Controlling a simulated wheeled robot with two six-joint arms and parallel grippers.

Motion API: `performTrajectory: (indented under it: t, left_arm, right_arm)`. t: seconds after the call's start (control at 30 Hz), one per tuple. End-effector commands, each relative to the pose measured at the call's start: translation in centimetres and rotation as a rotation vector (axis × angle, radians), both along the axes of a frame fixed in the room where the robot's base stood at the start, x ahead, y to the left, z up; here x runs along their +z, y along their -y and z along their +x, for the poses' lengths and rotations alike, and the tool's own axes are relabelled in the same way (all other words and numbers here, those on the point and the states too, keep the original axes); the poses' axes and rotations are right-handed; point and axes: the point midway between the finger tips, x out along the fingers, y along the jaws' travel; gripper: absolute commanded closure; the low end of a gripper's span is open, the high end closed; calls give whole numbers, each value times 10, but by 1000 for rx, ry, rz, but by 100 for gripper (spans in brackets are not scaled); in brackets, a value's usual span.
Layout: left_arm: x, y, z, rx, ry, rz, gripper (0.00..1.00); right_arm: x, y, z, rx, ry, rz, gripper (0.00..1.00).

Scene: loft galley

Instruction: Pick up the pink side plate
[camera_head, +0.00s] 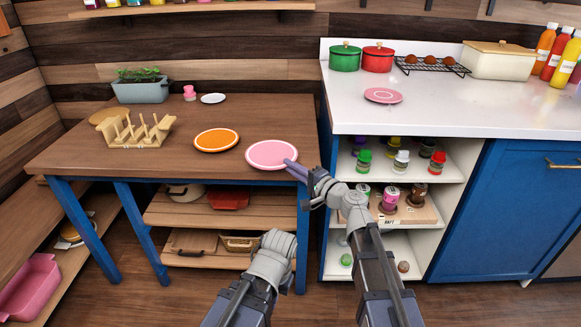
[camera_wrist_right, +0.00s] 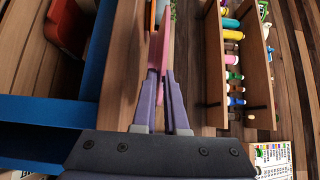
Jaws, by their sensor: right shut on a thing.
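A pink plate with a paler ring (camera_head: 272,154) is at the front right of the wooden table, near its edge. My right gripper (camera_head: 291,165) is shut on this plate's right rim. In the right wrist view the plate (camera_wrist_right: 155,50) shows edge-on between the two purple fingers (camera_wrist_right: 160,75). I cannot tell whether it touches the table. A second pink plate (camera_head: 383,95) lies flat on the white counter. My left arm's grey wrist (camera_head: 272,258) is low in front of the table; its fingers are hidden.
The wooden table (camera_head: 75,150) also holds an orange plate (camera_head: 216,139), a wooden rack (camera_head: 138,131), a planter (camera_head: 141,91), a small white plate (camera_head: 213,98) and a pink object (camera_head: 189,92). The white counter (camera_head: 450,112) and open shelves with jars (camera_head: 402,160) stand right.

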Motion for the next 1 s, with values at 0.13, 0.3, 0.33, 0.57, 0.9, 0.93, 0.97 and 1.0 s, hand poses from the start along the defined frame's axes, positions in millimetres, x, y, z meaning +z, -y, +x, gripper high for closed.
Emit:
performTrajectory:
  t: [0.13,0.3,0.33,0.57,0.9,0.93,0.97,1.0]
  left_arm:
    - [10,0,0,0,0,0,100]
    - [18,0,0,0,0,0,100]
    - [20,0,0,0,0,0,100]
    - [31,0,0,0,0,0,100]
    - [46,0,0,0,0,0,100]
    - [47,0,0,0,0,0,100]
    - [48,0,0,0,0,0,100]
    - [49,0,0,0,0,0,100]
  right_arm:
    - [10,15,-17,-3,0,1,100]
    - [18,31,-33,-3,0,1,100]
    - [20,34,-36,-3,0,1,100]
    - [31,56,-57,-3,0,1,100]
    - [47,87,-88,-3,0,1,100]
    - [47,90,-90,-2,0,1,100]
    - [48,91,-92,-2,0,1,100]
    - [49,93,-94,-2,1,1,100]
